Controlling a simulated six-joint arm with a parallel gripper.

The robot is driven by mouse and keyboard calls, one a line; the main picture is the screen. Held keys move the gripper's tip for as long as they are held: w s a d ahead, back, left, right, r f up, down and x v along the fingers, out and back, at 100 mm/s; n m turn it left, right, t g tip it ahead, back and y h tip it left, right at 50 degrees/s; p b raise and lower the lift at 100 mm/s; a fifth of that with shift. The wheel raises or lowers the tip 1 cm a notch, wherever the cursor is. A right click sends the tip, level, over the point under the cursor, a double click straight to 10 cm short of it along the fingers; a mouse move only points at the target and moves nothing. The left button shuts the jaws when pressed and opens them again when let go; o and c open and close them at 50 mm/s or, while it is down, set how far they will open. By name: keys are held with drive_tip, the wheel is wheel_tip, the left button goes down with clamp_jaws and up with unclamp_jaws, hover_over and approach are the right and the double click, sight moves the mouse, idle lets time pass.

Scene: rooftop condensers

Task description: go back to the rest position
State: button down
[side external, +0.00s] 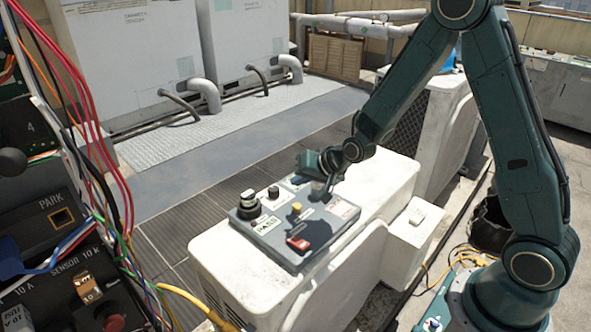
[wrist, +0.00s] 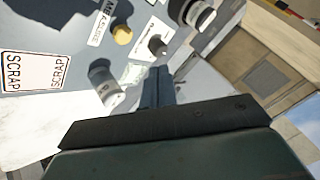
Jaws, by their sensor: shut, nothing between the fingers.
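My gripper (side external: 324,188) is over the back right part of a grey control panel (side external: 270,238) on a white condenser housing. Its fingers also show in the wrist view (wrist: 157,86), shut together with nothing between them. The fingertips look close to the panel, but I cannot tell whether they touch it. The panel carries a large black knob (side external: 248,204), a yellow button (side external: 297,208), a red switch (side external: 299,244) and a PASS label (side external: 262,223). A SCRAP label (wrist: 35,70) shows at left in the wrist view.
The white condenser housing (side external: 235,275) extends around the panel, with a small white box (side external: 412,228) at its right. A rack with loose cables (side external: 70,210) fills the left foreground. Large grey cabinets (side external: 130,50) stand behind. A yellow cable (side external: 455,262) lies at right.

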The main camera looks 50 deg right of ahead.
idle(0.4)
drive_tip(key=s+a+r+n+g, duration=0.2)
drive_tip(key=s+r+n, duration=0.2)
drive_tip(key=s+r, duration=0.85)
drive_tip(key=s+r+n, duration=0.2)
drive_tip(key=s+r, duration=0.1)
drive_tip(key=s, duration=0.6)
drive_tip(key=s+r+n+g+h, duration=0.1)
drive_tip(key=s+r, duration=0.3)
drive_tip(key=s, duration=0.5)
drive_tip(key=shift+d+r+n+g, duration=0.25)
drive_tip(key=shift+r+n+g, duration=0.05)
drive_tip(key=shift+n, duration=0.1)
